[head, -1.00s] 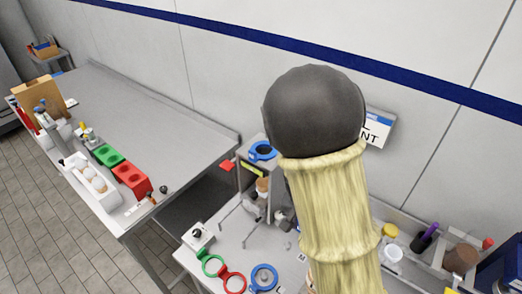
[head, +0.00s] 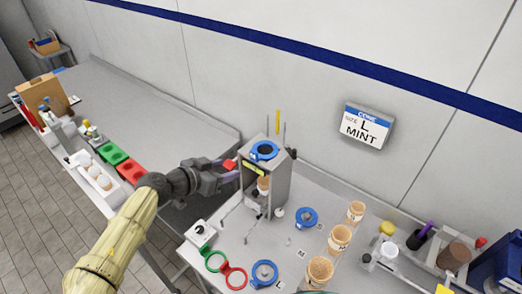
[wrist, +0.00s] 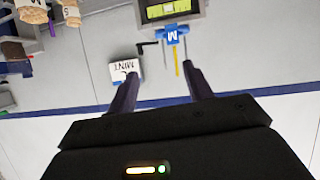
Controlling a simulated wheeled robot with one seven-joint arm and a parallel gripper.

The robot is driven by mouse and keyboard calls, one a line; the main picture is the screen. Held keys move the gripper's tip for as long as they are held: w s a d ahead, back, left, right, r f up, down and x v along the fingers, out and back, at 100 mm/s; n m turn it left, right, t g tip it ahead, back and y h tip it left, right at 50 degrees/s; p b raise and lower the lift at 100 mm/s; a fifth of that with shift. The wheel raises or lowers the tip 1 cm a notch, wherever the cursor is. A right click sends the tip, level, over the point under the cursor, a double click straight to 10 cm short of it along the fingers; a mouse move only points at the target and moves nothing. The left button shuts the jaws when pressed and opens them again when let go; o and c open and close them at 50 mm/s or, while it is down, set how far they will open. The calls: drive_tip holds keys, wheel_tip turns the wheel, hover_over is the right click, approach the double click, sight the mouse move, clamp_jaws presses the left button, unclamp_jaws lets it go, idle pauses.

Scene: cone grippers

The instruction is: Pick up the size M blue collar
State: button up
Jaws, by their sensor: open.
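A blue collar (head: 264,151) sits on top of a grey box-shaped stand. In the wrist view a blue tab marked M (wrist: 172,37) shows at the stand's front, just beyond my fingertips. My gripper (head: 234,168) is left of the stand, close to the collar and level with the stand's upper part. In the wrist view its two dark fingers (wrist: 160,73) are apart with nothing between them. The tab lies ahead of the gap, toward the right finger. A red piece (head: 230,164) shows by my fingertips in the head view.
A cone (head: 263,186) stands inside the stand. Blue (head: 306,218), green (head: 215,261) and red (head: 234,278) rings lie on the table, with several cones at right. A wall sign (head: 367,127) reads size L mint. A yellow stick (head: 278,122) rises behind the stand.

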drive_tip(key=a+r, duration=0.1)
drive_tip(key=s+a+t, duration=0.1)
drive_tip(key=shift+a+r, duration=0.35)
drive_tip(key=shift+a, duration=0.05)
drive_tip(key=b, duration=0.2)
approach(253, 152)
drive_tip(key=x, duration=0.3)
drive_tip(key=shift+w+d+r, duration=0.1)
drive_tip(key=shift+d+r, duration=0.05)
drive_tip(key=shift+d, duration=0.1)
drive_tip(key=shift+w, duration=0.1)
drive_tip(key=x, duration=0.5)
drive_tip(key=shift+f, duration=0.3)
drive_tip(key=shift+a, duration=0.1)
